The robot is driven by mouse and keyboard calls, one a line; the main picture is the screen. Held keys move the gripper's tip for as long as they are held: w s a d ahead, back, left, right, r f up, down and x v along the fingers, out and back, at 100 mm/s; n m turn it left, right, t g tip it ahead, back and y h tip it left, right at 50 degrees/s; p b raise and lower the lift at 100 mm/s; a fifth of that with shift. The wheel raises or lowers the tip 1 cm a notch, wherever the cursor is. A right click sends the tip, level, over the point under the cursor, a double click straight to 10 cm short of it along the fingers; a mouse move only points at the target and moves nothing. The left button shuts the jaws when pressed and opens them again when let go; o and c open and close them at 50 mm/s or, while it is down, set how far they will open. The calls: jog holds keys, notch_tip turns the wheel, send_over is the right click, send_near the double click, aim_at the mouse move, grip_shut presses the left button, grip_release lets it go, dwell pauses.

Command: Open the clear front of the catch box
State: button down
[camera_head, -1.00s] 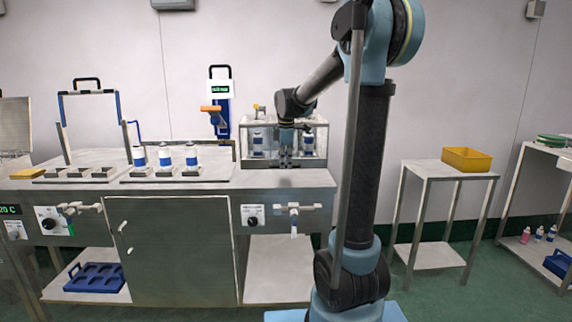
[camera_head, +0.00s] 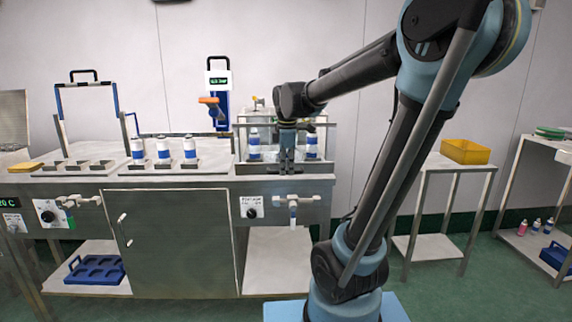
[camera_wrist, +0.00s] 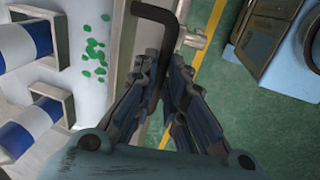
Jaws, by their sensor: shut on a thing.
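The catch box (camera_head: 246,118) stands at the right end of the bench, a clear-walled box with blue-and-white cans (camera_head: 254,145) inside. My gripper (camera_head: 287,168) points down at the box's front. In the wrist view my gripper (camera_wrist: 172,62) is shut on a black bent handle (camera_wrist: 158,14). A pale bar (camera_head: 262,125) crosses the box near the front, wider than the box frame behind it. The clear front seems tilted outward at this bar, but its exact angle is hard to tell. My fingers hide the handle in the head view.
Three cans (camera_head: 163,152) stand in holders left of the box. A tap-like valve (camera_head: 293,199) and a knob (camera_head: 251,213) are on the bench front below. Green bits (camera_wrist: 95,50) lie on a white surface. A side table with a yellow bin (camera_head: 466,151) stands right.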

jog(key=shift+s, duration=1.95)
jog(key=shift+r, duration=0.1)
jog(key=c, duration=1.7)
grip_release()
jog(key=shift+o, duration=0.2)
notch_tip(320, 180, up, 12)
jog(key=s, duration=0.2)
jog(key=shift+f, duration=0.2)
